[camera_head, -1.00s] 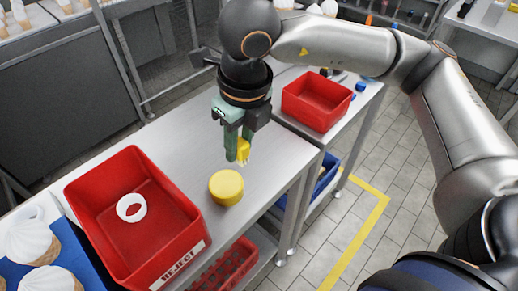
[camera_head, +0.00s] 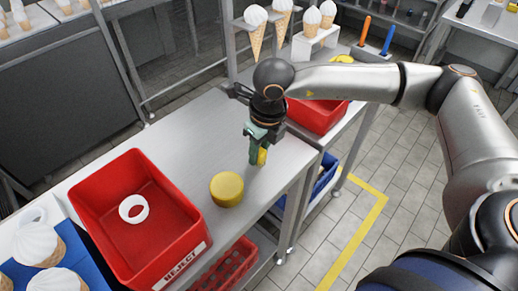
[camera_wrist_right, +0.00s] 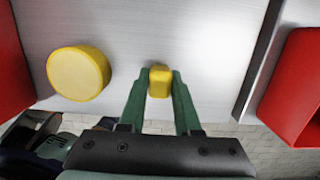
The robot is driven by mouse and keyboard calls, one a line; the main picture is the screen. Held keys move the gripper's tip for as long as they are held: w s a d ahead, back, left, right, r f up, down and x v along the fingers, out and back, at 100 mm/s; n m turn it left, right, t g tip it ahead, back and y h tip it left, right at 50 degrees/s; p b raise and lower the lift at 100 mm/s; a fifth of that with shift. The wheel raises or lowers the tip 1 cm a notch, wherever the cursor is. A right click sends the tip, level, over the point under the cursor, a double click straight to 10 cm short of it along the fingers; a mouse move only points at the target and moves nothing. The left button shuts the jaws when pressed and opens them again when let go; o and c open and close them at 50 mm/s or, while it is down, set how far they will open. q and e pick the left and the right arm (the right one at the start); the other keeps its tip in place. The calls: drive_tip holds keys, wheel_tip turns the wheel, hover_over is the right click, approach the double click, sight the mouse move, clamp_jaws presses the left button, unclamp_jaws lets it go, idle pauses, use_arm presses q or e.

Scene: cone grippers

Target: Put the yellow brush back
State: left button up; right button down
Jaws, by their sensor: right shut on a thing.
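My right gripper (camera_head: 258,159) is shut on the yellow brush (camera_head: 262,157), over the bare metal table near its right edge. In the right wrist view the yellow brush (camera_wrist_right: 160,81) sits between the two green fingertips. Its bristles do not show clearly now. I cannot tell whether it touches the table. A round yellow block (camera_head: 226,189) stands on the table to the left of the gripper, apart from it; it also shows in the right wrist view (camera_wrist_right: 78,73). My left gripper is not in view.
A red REJECT bin (camera_head: 181,259) holding a white ring (camera_head: 133,208) stands at left. Another red bin (camera_head: 318,117) sits behind my right gripper, partly hidden by my arm. Ice cream cones (camera_head: 256,30) stand in holders at the back. The table's middle is clear.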

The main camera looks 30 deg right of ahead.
drive_tip(key=shift+f+b, duration=0.25)
drive_tip(key=shift+b, duration=0.05)
drive_tip(key=c, duration=0.6)
unclamp_jaws()
drive_tip(key=shift+r, duration=0.1)
drive_tip(key=shift+r+p, duration=0.4)
drive_tip(key=shift+p, duration=0.1)
wheel_tip(320, 180, up, 12)
drive_tip(key=s, duration=0.1)
drive_tip(key=shift+s+d+f+b, duration=0.25)
drive_tip(key=shift+s+d+b, duration=0.1)
drive_tip(key=shift+b, duration=0.1)
drive_tip(key=shift+a, duration=0.1)
